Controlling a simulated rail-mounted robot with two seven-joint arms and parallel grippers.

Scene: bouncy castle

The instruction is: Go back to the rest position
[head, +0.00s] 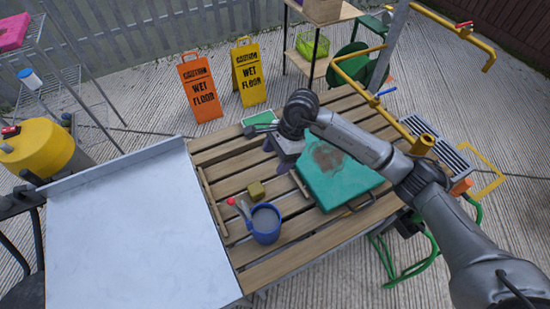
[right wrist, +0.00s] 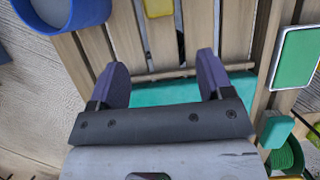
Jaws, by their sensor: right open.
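My right gripper (head: 278,152) is above the slatted wooden table (head: 262,271), by the left edge of a teal board (head: 345,185) with a brown stain. In the right wrist view the two purple fingers (right wrist: 162,78) stand wide apart with nothing between them. Slats and a thin wooden stick show beyond the fingertips, and the teal board shows behind the fingers. My right arm comes in from the lower right and hides part of the board. I cannot make out my left gripper.
A blue pot (head: 265,225) with grey contents and a small yellow block (head: 256,190) are on the slats. A green-topped white tray (head: 259,118) is at the back. A white panel (head: 135,235) adjoins the table's left. Yellow pipes (head: 375,105) rise at the right.

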